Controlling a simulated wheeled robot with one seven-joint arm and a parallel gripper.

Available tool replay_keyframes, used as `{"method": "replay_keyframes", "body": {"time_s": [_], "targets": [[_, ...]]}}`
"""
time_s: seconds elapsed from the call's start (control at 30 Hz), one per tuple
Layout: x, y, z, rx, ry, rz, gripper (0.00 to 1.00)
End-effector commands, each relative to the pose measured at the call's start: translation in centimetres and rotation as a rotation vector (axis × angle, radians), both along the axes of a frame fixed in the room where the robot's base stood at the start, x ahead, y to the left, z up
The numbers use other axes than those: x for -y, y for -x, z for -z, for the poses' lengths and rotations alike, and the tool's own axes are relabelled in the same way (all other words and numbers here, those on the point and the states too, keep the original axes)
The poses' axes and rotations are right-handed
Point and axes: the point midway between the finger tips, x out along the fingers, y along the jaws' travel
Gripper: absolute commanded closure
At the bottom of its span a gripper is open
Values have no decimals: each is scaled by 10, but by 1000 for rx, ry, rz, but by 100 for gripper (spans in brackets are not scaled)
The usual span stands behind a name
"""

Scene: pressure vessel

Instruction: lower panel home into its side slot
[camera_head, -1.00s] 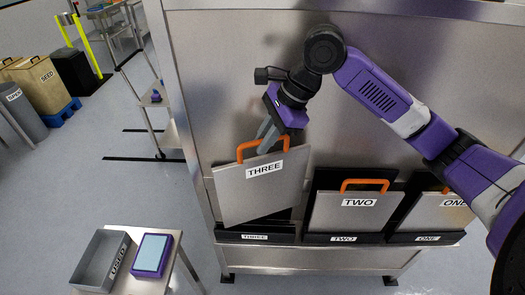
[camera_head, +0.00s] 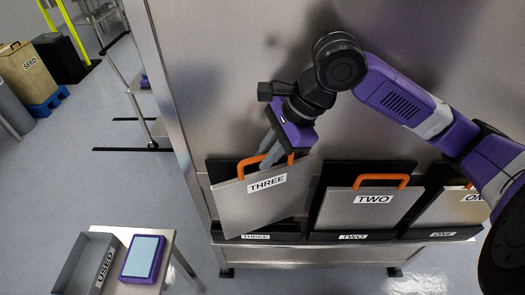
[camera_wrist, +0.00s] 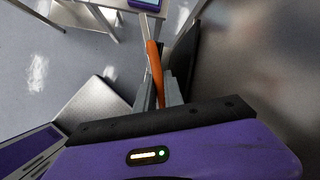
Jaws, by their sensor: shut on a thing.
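A grey panel labelled THREE (camera_head: 262,204) hangs tilted, its left side lower, in front of the black side slot labelled THREE (camera_head: 256,237). My gripper (camera_head: 268,160) is shut on the panel's orange handle, which also shows between the fingers in the wrist view (camera_wrist: 155,68). The black slot back shows behind the panel at its upper left and along its right side. The panel's lower edge is close to the slot's front lip; I cannot tell whether it is inside or in front of it.
Panel TWO (camera_head: 362,207) and panel ONE (camera_head: 452,207) sit in their slots to the right, with orange handles up. A small table with a grey USED tray (camera_head: 82,265) and a purple-framed tablet (camera_head: 143,257) stands at the lower left. Open floor lies to the left.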

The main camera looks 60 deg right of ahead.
Motion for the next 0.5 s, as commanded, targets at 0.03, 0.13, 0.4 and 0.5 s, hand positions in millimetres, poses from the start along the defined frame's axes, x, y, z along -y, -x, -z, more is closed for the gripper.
{"method": "replay_keyframes", "body": {"time_s": [0.03,0.13,0.4,0.5], "targets": [[0,0,-1,2,0,1,100],[0,0,-1,2,0,1,100],[0,0,3,4,0,1,100],[0,0,5,4,0,1,100]]}}
